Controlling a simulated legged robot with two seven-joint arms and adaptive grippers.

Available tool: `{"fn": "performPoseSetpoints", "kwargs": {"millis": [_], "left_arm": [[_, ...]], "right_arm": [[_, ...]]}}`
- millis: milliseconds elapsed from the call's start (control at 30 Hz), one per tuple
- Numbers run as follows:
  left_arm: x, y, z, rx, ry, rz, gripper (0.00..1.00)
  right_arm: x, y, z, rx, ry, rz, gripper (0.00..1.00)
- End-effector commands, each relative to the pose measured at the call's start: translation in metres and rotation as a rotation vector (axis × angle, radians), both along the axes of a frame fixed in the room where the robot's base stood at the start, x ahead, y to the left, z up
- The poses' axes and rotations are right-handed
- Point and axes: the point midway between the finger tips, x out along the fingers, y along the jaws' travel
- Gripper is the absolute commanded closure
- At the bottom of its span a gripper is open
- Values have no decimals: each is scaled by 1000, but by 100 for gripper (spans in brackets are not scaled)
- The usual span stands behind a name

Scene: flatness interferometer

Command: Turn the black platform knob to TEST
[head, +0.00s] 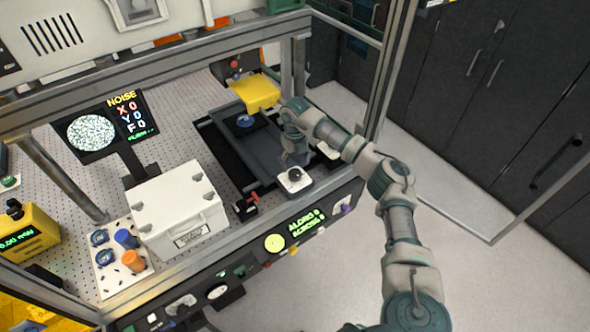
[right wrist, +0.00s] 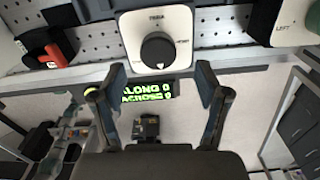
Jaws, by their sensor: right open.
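The black platform knob (right wrist: 158,51) sits on a white plate (right wrist: 178,22) at the top middle of the right wrist view. Small labels surround it, too blurred to read surely. A small pale mark shows at the knob's lower edge. In the head view the knob (head: 295,174) shows on its white plate at the front of the bench. My right gripper (head: 293,160) is just above and behind it there. In the right wrist view my right gripper (right wrist: 158,80) is open, its fingers spread wide with nothing between them, apart from the knob. My left gripper is not in view.
A green display (head: 304,221) reading ALONG and ACROSS is on the front panel below the knob. A red-and-black switch (head: 246,207) is left of it, beside a white case (head: 180,205). A dark tray (head: 240,150) lies behind. A metal frame post (head: 388,65) stands right.

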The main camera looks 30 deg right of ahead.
Motion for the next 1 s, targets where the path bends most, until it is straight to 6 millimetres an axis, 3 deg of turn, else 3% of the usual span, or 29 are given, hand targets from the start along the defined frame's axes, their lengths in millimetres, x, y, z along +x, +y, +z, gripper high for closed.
{"fn": "performPoseSetpoints", "kwargs": {"millis": [100,333,1000], "left_arm": [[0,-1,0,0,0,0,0],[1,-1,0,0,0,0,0],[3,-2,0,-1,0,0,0]], "right_arm": [[1,0,28,1,-2,0,26],[0,-1,59,1,1,0,26],[0,-2,65,1,2,0,26]]}}
